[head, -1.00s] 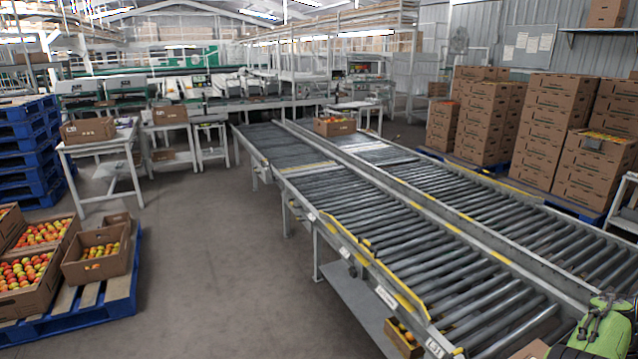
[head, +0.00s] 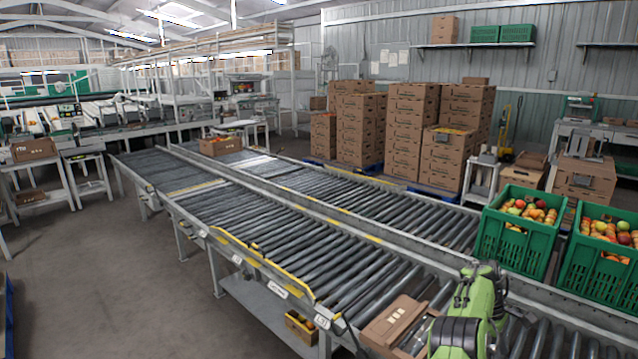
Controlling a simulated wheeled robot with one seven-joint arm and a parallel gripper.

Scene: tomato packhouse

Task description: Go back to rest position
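My green and black arm shows at the lower right of the head view, folded over the roller conveyor (head: 290,225). A grey part that looks like my gripper (head: 418,336) is partly hidden beside the arm, over a brown cardboard box (head: 384,331) on the rollers. I cannot make out its fingers, nor whether it touches the box.
Two green crates (head: 512,247) (head: 590,272) of tomatoes stand right of my arm. An open carton (head: 221,147) sits at the conveyor's far end. Stacked cartons (head: 411,125) stand behind the conveyor. A box of fruit (head: 300,328) is on the lower shelf. The floor at left is clear.

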